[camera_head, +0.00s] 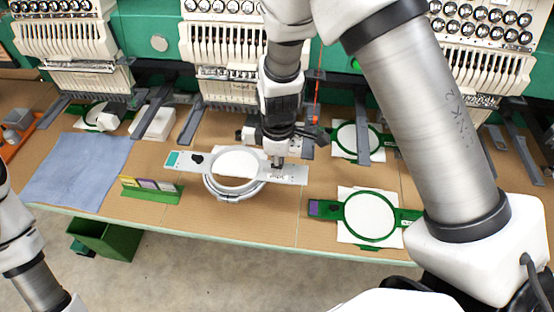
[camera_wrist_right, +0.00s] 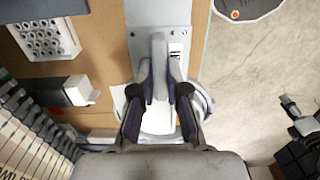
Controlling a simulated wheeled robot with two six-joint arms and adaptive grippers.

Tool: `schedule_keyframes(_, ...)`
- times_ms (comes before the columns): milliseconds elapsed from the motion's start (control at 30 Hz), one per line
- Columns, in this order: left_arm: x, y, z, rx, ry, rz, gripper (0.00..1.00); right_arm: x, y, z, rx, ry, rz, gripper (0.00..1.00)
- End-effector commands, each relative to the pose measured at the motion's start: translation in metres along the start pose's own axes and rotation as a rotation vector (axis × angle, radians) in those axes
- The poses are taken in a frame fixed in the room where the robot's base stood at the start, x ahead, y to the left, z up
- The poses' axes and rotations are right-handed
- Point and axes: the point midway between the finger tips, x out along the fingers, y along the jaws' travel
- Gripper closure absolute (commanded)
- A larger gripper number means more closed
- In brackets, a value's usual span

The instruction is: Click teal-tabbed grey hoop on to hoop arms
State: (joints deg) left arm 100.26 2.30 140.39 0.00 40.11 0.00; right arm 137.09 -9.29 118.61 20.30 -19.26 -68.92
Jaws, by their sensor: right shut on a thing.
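The grey hoop (camera_head: 200,171) has a teal tab (camera_head: 172,158) at its left end and a white disc of fabric (camera_head: 237,163) in its ring. It lies about level near the table's front edge, before the middle machine; a grey round rim (camera_head: 236,194) shows under it. My right gripper (camera_head: 278,163) is shut on the hoop's right side. In the right wrist view its fingers (camera_wrist_right: 158,82) close on a grey upright piece of the hoop plate (camera_wrist_right: 176,14). Grey hoop arms (camera_head: 190,125) reach out from the middle machine, left of my arm. My left gripper is out of view.
Green hoops lie right (camera_head: 370,216) and at the back right (camera_head: 347,138). A blue cloth (camera_head: 78,168) and a green card holder (camera_head: 150,193) are on the left. A green bin (camera_head: 105,238) stands below the table edge. Machine heads line the back.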

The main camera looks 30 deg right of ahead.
Motion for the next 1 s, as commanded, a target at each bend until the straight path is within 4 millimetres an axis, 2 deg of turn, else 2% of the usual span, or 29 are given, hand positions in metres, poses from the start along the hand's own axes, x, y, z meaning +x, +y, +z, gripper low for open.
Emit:
schedule_keyframes(33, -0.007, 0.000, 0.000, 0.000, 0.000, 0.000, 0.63, -0.002, 0.005, 0.000, 0.003, 0.002, -0.002, 1.00)
schedule_keyframes(200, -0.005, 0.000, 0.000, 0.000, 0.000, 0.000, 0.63, 0.008, 0.025, 0.000, 0.003, 0.002, -0.002, 1.00)
schedule_keyframes(700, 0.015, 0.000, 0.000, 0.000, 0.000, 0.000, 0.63, 0.019, 0.084, 0.000, 0.002, 0.002, 0.001, 1.00)
schedule_keyframes(900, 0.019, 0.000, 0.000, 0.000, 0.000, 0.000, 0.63, 0.021, 0.103, 0.000, 0.001, 0.001, 0.001, 1.00)
schedule_keyframes(1000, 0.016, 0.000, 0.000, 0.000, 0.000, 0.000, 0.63, 0.020, 0.105, 0.000, 0.001, 0.000, 0.000, 1.00)
